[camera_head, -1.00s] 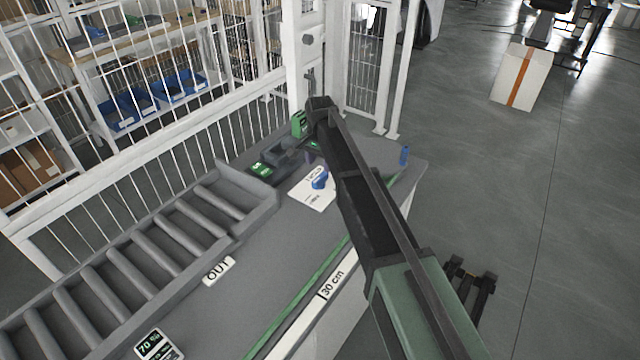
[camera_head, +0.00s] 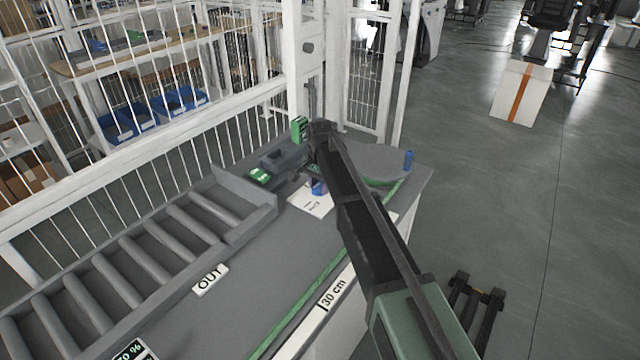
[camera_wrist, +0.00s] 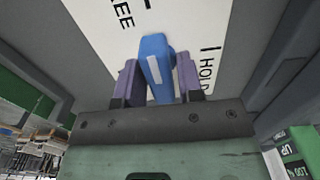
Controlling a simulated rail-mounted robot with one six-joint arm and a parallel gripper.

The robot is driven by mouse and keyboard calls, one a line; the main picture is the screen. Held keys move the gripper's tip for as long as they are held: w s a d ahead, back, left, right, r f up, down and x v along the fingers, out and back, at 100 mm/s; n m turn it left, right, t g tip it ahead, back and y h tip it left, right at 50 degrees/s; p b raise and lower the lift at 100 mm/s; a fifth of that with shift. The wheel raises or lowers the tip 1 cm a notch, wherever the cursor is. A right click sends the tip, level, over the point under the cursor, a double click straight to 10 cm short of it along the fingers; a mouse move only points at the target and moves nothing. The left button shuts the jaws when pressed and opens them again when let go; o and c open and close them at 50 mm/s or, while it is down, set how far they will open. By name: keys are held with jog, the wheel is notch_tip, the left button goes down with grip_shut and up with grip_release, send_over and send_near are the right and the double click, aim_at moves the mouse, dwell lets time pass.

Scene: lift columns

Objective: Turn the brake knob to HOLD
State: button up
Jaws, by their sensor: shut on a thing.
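The blue brake knob (camera_wrist: 154,48) stands on a white label plate (camera_wrist: 100,30). A short white stripe on the knob runs roughly up and down in the wrist view. HOLD is printed to the right of the knob, with FREE at its upper left, partly cut off. My gripper (camera_wrist: 158,72) is shut on the knob, one purple finger on each side. In the head view the knob (camera_head: 319,187) is partly covered by my gripper (camera_head: 314,177), and the plate (camera_head: 308,202) lies on the grey bench.
A roller conveyor (camera_head: 250,215) and an OUT label (camera_head: 210,280) lie left of the plate. Green-labelled boxes (camera_head: 300,129) stand by the white post (camera_head: 292,70). A small blue item (camera_head: 408,160) stands at the bench's right edge. White fencing runs behind.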

dwell(0.3)
jog(key=m, duration=0.3)
jog(key=shift+m, duration=0.3)
jog(key=m, duration=0.2)
jog(key=shift+m, duration=1.3)
jog(key=m, duration=0.9)
jog(key=shift+m, duration=0.4)
jog(key=o, duration=0.6)
jog(key=shift+o, duration=0.2)
